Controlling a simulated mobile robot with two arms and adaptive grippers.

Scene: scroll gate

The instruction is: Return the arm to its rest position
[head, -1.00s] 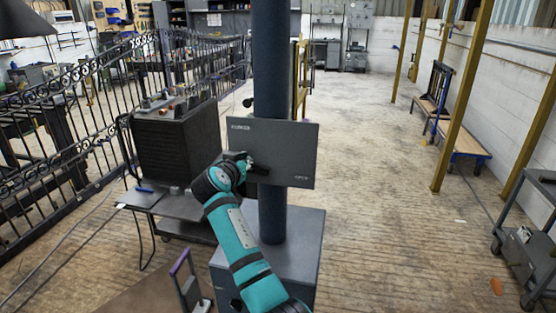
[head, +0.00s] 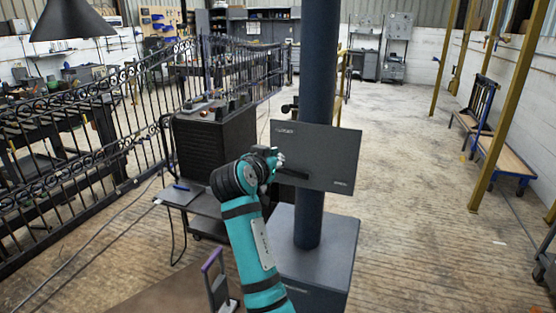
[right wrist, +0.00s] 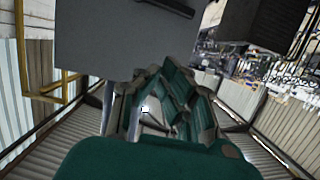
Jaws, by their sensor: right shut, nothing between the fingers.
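My right arm, teal and black, comes up from the bottom of the head view. Its gripper (head: 276,160) is shut and empty, in front of the left edge of a dark grey panel (head: 325,150). The panel is on a dark blue post (head: 318,70) and carries a black bar handle (head: 292,173). The gripper shows just left of the handle; I cannot tell the exact gap. In the right wrist view the gripper (right wrist: 160,82) is shut below the panel (right wrist: 110,40), with the handle (right wrist: 172,8) at the top edge. My left gripper is not in view.
The post stands on a grey box base (head: 312,262). Black iron railings (head: 95,130) run along the left. A bench (head: 505,155) stands at the right. The floor right of the post is open.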

